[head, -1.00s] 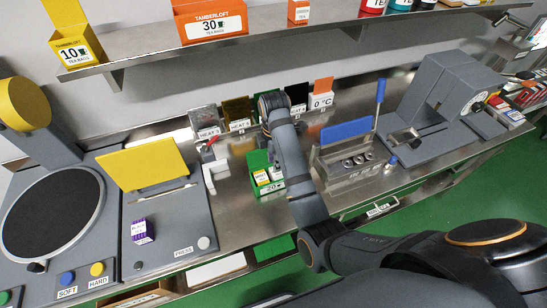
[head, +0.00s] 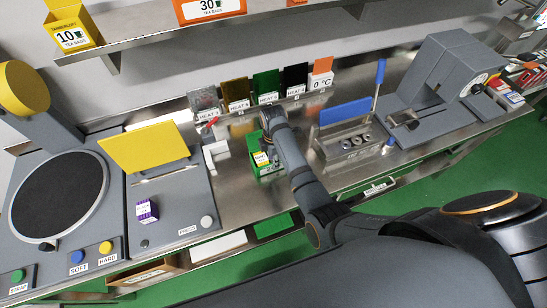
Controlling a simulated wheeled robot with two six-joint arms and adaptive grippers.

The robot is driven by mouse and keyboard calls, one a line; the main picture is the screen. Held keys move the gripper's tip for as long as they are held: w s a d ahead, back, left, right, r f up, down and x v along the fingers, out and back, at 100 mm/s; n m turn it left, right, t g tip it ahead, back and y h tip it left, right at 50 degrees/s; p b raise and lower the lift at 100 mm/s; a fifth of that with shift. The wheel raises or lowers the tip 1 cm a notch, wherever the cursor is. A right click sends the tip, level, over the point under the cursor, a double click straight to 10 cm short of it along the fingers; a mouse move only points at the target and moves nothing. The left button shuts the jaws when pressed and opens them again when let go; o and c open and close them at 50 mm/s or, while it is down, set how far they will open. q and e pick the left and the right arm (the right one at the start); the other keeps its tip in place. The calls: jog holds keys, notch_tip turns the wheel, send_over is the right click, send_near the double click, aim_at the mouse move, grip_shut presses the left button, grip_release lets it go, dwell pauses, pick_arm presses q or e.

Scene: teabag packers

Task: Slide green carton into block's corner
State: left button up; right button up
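The green carton (head: 254,143) stands open on the steel counter, with small white-and-yellow packets inside it. A pale L-shaped block (head: 216,155) stands just left of it, with a narrow gap between them. My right gripper (head: 268,124) is at the carton's far right side, close to or touching it. Its fingers are hidden behind my wrist, so I cannot tell whether they are open or shut. My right arm covers part of the carton's right side. My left gripper is not in view.
Upright heat cards (head: 267,84) stand behind the carton. A grey press with a yellow plate (head: 145,150) is to the left, carrying a purple box (head: 147,211). A holder with a blue bar (head: 345,111) is to the right. Bare counter lies in front of the block.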

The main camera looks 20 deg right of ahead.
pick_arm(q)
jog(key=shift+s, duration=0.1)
pick_arm(e)
grip_shut()
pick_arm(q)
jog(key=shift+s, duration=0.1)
pick_arm(e)
jog(key=shift+a, duration=0.1)
